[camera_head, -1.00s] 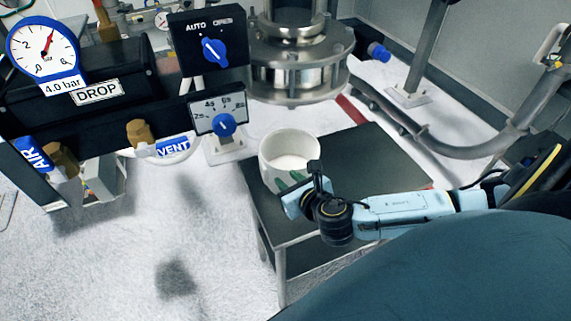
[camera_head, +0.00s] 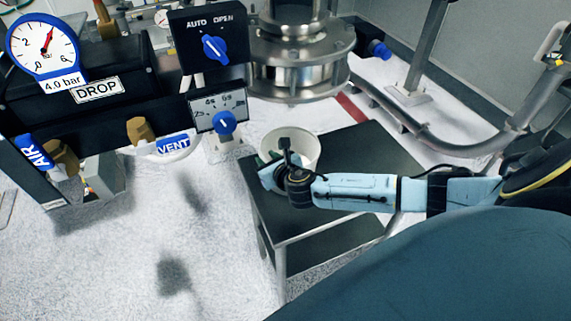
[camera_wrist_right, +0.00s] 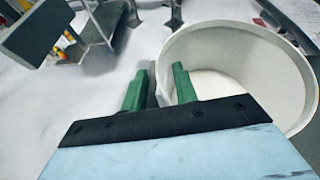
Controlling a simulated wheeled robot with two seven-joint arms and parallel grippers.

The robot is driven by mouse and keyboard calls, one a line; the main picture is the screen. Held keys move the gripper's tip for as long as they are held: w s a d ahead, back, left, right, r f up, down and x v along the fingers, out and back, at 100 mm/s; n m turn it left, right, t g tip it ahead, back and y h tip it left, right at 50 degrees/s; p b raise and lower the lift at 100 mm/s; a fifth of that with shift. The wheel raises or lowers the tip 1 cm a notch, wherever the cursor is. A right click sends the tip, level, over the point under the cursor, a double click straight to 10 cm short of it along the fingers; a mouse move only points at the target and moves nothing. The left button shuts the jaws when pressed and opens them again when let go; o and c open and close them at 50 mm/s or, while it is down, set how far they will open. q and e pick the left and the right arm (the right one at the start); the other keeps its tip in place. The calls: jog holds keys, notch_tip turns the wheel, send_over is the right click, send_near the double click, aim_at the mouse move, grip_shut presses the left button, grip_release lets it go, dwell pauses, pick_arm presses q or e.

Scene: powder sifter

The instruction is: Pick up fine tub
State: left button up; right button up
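The fine tub (camera_head: 306,150) is a white round tub with white powder inside. It stands upright on a dark table in the head view, and its near left side is partly hidden by my right gripper (camera_head: 268,166). In the right wrist view the tub (camera_wrist_right: 290,75) fills the right side. The green fingers of my right gripper (camera_wrist_right: 159,70) are apart there, with the tub's left rim between them: one finger overlaps the inside and the other is outside. Contact with the wall cannot be told. My left gripper is not in view.
The dark table (camera_head: 350,150) has bare room right of the tub. A round metal sifter outlet (camera_head: 290,75) hangs above and behind it. A black control panel (camera_head: 80,95) with gauge and knobs is at left. A bent metal pipe (camera_head: 470,145) runs at right.

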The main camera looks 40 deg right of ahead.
jog(key=shift+w+f, duration=0.2)
jog(key=shift+w, duration=0.15)
grip_shut()
jog(key=shift+s+f, duration=0.1)
dwell(1.1)
